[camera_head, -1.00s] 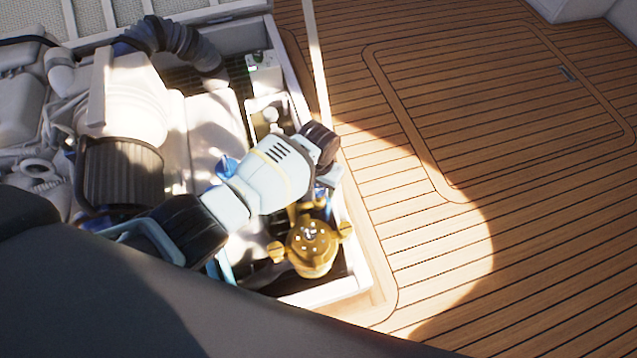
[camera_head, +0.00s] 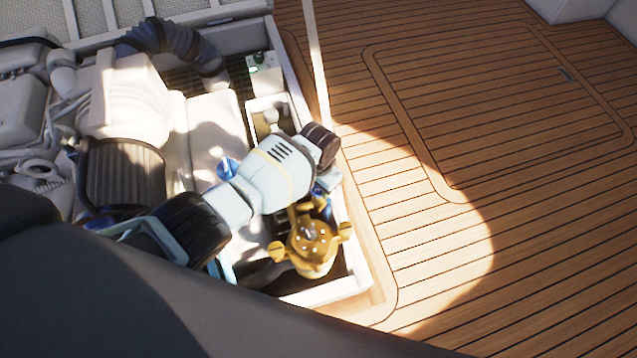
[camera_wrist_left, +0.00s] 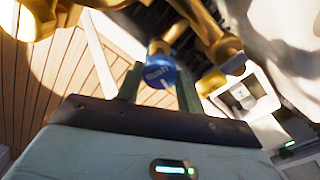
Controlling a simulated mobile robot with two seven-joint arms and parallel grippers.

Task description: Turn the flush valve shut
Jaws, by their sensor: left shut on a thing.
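The flush valve has a round blue knob (camera_wrist_left: 160,72) with white lettering, on a brass fitting. In the left wrist view it sits between the two fingers of my left gripper (camera_wrist_left: 158,88), which is shut on it. In the head view, my left gripper (camera_head: 328,180) is at the far right end of the pale arm link, pointing down just behind the brass strainer. It is mostly hidden by my arm there. A bit of blue (camera_head: 319,201) shows beneath it, and whether it is the knob is hard to tell. My right gripper is out of view.
The brass strainer (camera_head: 312,248) stands close in front of my left gripper. Another blue handle (camera_head: 226,167) is left of my arm. The engine (camera_head: 125,110) and hoses fill the hatch on the left. The teak deck (camera_head: 480,150) on the right is clear.

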